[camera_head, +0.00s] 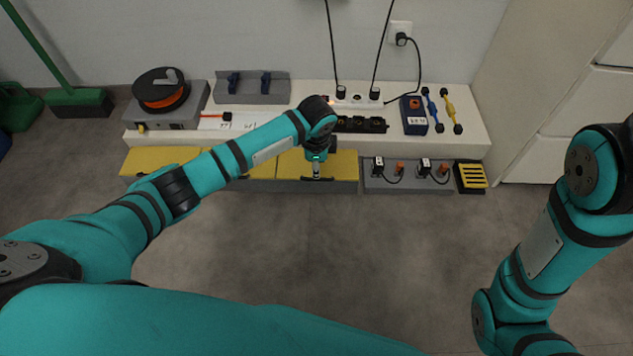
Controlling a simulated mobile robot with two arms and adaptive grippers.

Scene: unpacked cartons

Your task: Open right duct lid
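A long grey duct with yellow lids runs along the front of the low white bench. The right duct lid (343,163) lies flat and appears closed. My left gripper (316,175) points down at the front edge of this lid, near its middle. Its fingertips look at or very close to the edge; I cannot tell whether they touch or whether they are open. My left arm covers part of the lids to the left. The left duct lid (150,160) also looks closed. My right arm stands at the right side, and its gripper is out of view.
Right of the duct is a grey panel (408,188) with plugs. The floor in front is clear.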

